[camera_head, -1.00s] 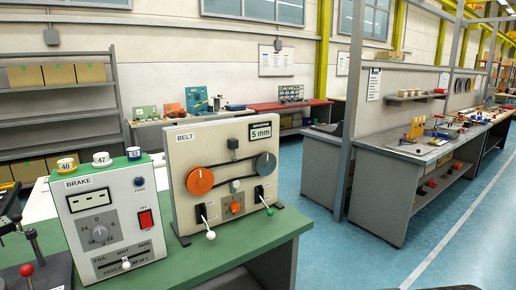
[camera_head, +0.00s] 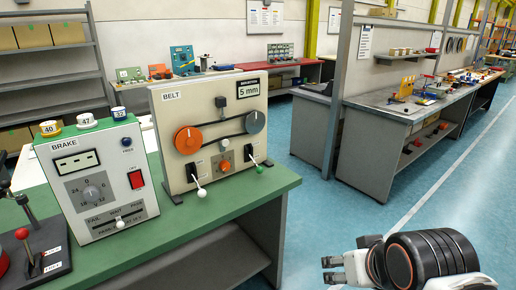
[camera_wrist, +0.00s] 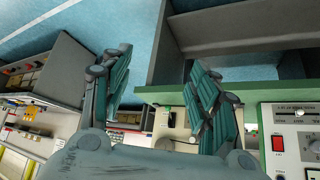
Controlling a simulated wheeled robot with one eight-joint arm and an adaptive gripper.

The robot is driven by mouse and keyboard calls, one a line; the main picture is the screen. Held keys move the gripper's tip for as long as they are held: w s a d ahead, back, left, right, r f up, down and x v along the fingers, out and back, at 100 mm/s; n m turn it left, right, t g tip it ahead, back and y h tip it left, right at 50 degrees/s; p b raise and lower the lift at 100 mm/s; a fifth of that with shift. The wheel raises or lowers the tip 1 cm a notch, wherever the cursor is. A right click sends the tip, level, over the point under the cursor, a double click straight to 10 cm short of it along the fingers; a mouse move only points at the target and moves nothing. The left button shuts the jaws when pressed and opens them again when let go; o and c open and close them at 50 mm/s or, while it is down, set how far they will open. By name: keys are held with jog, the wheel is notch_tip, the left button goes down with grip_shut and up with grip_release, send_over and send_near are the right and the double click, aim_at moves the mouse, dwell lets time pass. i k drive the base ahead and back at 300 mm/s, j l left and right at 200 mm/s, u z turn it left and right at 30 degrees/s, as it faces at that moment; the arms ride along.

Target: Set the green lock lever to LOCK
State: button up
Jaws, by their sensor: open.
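The lever with the green knob (camera_head: 259,169) is at the lower right of the cream BELT panel (camera_head: 173,130), which stands on the green bench. It tilts outward and down from its black plate; I cannot read the small labels by it. A lever with a white knob (camera_head: 201,192) is at the panel's lower left. My gripper (camera_head: 328,270) is at the lower right, beyond the bench's right edge, apart from the panel. In the wrist view my gripper (camera_wrist: 160,60) has its fingers spread with nothing between them; the panel (camera_wrist: 172,126) shows beyond, partly hidden.
The BRAKE box (camera_head: 97,180) with several cups on top stands left of the panel. A dark base with red-knobbed levers (camera_head: 24,234) is at the far left. The green bench edge (camera_head: 280,188) lies before the panel. Blue floor (camera_head: 320,225) is clear to the right.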

aim_at(259, 170)
jog(key=i+z, duration=0.25)
jog(key=i, duration=0.3)
jog(key=i+z, duration=0.25)
jog(key=i, duration=0.3)
